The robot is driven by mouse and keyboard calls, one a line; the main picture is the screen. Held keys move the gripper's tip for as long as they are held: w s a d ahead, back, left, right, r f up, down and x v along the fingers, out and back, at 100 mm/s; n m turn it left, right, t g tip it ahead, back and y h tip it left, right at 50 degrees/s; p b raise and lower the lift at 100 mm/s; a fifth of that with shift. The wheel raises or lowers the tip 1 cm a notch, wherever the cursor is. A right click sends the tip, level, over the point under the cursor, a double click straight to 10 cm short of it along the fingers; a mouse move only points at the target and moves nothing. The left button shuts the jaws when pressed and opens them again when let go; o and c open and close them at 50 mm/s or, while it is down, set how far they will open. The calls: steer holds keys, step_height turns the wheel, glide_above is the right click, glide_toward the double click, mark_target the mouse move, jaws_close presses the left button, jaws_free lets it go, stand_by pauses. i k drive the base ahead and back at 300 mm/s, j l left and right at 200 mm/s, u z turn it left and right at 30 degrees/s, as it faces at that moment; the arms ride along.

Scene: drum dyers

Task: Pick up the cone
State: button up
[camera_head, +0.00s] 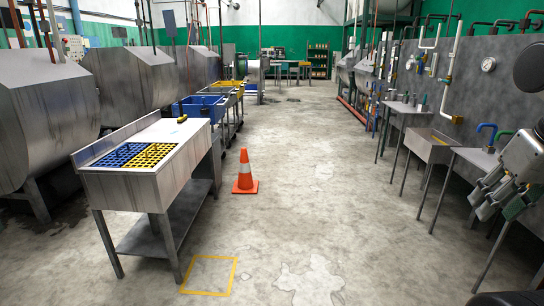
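The orange cone (245,172) with a white band stands upright on the concrete floor, left of the picture's middle, on its square orange base. It is just right of the metal sink table and nothing touches it. My gripper (487,203) shows at the right edge, pointing down and left, far from the cone and with nothing seen in it. Its fingers are seen at an angle, so I cannot tell how far apart they are.
A metal table (175,147) with a blue and yellow grid stands left of the cone. A yellow floor square (209,291) lies in front. Blue bins (199,108) stand behind, small metal tables (432,147) at right. The middle aisle is clear.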

mark_target(245, 185)
steer(key=i+u, duration=0.1)
steer(key=i, duration=0.65)
steer(key=i+l, duration=0.1)
steer(key=i, duration=0.65)
steer(key=i+u, duration=0.15)
steer(key=i, duration=0.6)
steer(key=i+j+u, duration=0.1)
steer(key=i+u, duration=0.15)
steer(key=i, duration=0.95)
steer(key=i+l+u, duration=0.2)
steer(key=i, duration=0.95)
steer(key=i+j, duration=0.15)
steer(key=i, duration=0.45)
steer(key=i+j+z, duration=0.1)
steer(key=i, duration=0.5)
